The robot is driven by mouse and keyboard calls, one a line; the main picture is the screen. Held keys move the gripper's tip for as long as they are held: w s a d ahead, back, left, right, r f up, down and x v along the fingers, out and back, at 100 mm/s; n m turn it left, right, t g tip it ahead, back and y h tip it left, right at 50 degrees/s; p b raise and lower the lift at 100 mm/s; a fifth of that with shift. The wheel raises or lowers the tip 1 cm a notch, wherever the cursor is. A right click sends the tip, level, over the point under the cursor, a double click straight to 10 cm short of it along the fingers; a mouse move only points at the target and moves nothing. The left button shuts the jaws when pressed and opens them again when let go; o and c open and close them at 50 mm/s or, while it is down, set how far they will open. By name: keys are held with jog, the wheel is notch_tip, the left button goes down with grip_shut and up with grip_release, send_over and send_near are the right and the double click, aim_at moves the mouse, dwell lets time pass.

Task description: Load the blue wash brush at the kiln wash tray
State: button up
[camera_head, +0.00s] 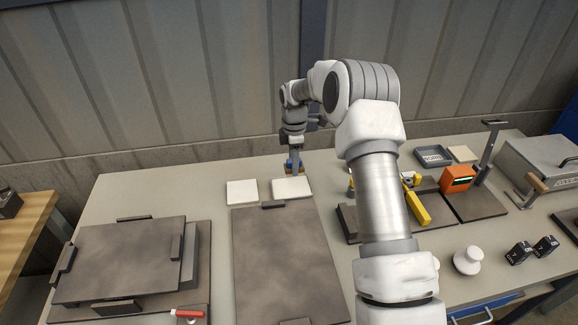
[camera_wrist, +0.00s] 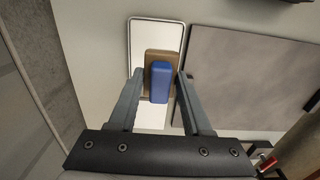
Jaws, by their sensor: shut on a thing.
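The wash brush has a blue block-shaped handle (camera_wrist: 161,82) on a brown base (camera_wrist: 149,58). It sits between the two grey fingers of my gripper (camera_wrist: 161,76), which is shut on it. In the head view my gripper (camera_head: 295,165) points down at the back of the table, with the blue of the brush (camera_head: 288,163) at its tips. A white tray with a thin grey rim (camera_wrist: 157,20) lies beneath the brush in the wrist view. I cannot tell whether the brush touches the tray. The brush's underside is hidden.
Dark slabs lie at centre (camera_head: 285,262) and left (camera_head: 120,262). White tiles (camera_head: 242,192) lie behind the centre slab. An orange device (camera_head: 457,179), a yellow-handled tool (camera_head: 418,209) and a metal box (camera_head: 545,165) stand right. A red-handled tool (camera_head: 188,313) lies at the front.

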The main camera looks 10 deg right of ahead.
jog(key=shift+w+a+f, duration=0.1)
jog(key=shift+w+a, duration=0.2)
jog(key=shift+w, duration=0.15)
jog(key=shift+f, duration=0.2)
jog(key=shift+f+b, duration=1.6)
jog(key=shift+f, duration=1.25)
jog(key=shift+f+b, duration=0.45)
jog(key=shift+f, duration=0.15)
jog(key=shift+r, duration=0.1)
jog(key=shift+r+p, duration=1.9)
jog(key=shift+r, duration=1.6)
